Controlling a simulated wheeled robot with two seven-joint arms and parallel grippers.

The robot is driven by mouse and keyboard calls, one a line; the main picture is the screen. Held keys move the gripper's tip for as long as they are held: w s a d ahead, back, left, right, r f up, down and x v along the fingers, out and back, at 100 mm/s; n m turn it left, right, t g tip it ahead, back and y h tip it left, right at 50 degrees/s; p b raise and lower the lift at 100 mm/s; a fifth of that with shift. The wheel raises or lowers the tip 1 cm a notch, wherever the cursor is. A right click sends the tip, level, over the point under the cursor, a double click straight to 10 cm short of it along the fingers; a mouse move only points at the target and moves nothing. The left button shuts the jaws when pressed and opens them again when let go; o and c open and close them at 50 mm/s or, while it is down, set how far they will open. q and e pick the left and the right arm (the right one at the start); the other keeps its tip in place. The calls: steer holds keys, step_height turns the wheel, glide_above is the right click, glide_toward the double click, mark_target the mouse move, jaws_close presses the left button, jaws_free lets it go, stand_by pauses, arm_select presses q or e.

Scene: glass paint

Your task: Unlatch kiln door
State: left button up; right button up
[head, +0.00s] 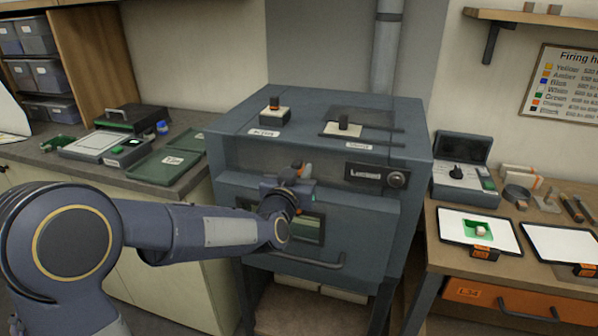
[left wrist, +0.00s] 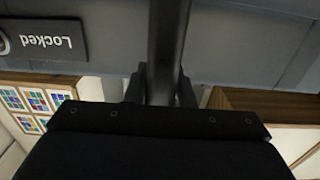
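The blue-grey kiln (head: 225,155) stands in the middle of the head view with its door shut. A dark plate reading "Locked" (head: 362,173) sits on its front, with a round indicator (head: 397,180) at its right end. The plate also shows upside down in the left wrist view (left wrist: 45,42). My left gripper (head: 300,183) is at the kiln's upper front, left of the plate. In the left wrist view its fingers (left wrist: 162,92) close on both sides of a dark bar (left wrist: 168,40), apparently the latch handle. In the head view the gripper largely hides that bar. My right gripper is not in view.
A door handle (head: 308,262) runs low across the kiln front. A left counter (head: 195,178) holds trays and boxes. A wooden right table (head: 445,250) holds panels and a control box (head: 463,170).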

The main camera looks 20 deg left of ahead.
arm_select(q)
jaws_close()
steer(key=shift+d+f+m+p, duration=0.4)
steer(key=shift+d+f+m, duration=0.25)
steer(key=shift+m, duration=2.35)
steer(key=shift+d+f+m+p, duration=0.35)
steer(key=shift+d+f+m, duration=0.25)
steer(key=shift+m, duration=2.4)
steer(key=shift+d+f+m+p, duration=0.4)
steer(key=shift+d+f+m, duration=0.25)
steer(key=shift+m, duration=2.35)
steer(key=o, duration=0.5)
jaws_free()
steer(key=shift+o, duration=0.2)
